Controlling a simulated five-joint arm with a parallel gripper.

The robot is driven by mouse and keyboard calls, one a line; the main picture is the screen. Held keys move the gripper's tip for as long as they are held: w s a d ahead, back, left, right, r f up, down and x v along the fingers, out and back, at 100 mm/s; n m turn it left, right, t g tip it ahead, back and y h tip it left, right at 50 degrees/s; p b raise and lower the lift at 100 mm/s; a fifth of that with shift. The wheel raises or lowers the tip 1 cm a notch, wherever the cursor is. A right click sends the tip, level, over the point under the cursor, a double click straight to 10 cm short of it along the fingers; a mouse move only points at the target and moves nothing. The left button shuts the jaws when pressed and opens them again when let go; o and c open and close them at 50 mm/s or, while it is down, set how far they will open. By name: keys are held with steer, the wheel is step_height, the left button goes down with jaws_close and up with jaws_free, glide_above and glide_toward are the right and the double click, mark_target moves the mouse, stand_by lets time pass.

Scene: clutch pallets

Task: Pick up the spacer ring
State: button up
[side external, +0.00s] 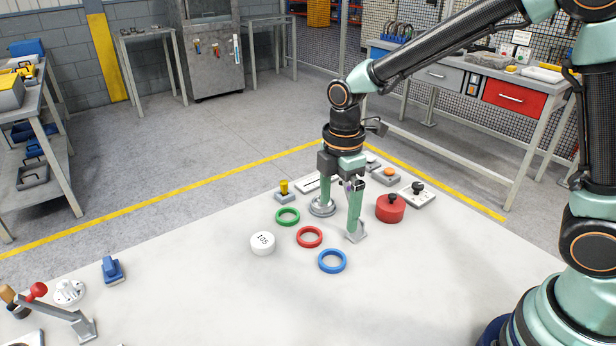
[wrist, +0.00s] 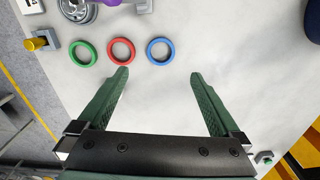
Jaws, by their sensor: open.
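Three rings lie flat in a row on the pale table: green (side external: 288,225), red (side external: 310,246) and blue (side external: 333,271). None is labelled, so I cannot tell which is the spacer ring. In the wrist view the green (wrist: 83,67), red (wrist: 121,63) and blue (wrist: 160,64) rings lie just beyond my fingertips, red and blue nearest. My gripper (side external: 339,222) points down and is open and empty; the wrist view shows its fingers (wrist: 159,75) wide apart with bare table between them. It appears to be above the table, though its height is hard to judge.
A white disc marked 105 (side external: 262,244) sits beside the rings. A silver disc (side external: 316,210) is partly behind a finger. A red knobbed weight (side external: 390,210) and a yellow-topped block (side external: 285,190) stand nearby. A red-knobbed lever (side external: 65,310) is at lower left; the front middle is clear.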

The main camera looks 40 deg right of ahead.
mark_target(333, 263)
steer(key=f, duration=1.2)
steer(key=shift+a+f, duration=0.2)
steer(key=shift+f, duration=0.15)
steer(key=c, duration=1.3)
steer(key=shift+o, duration=0.2)
steer(key=shift+r, duration=0.1)
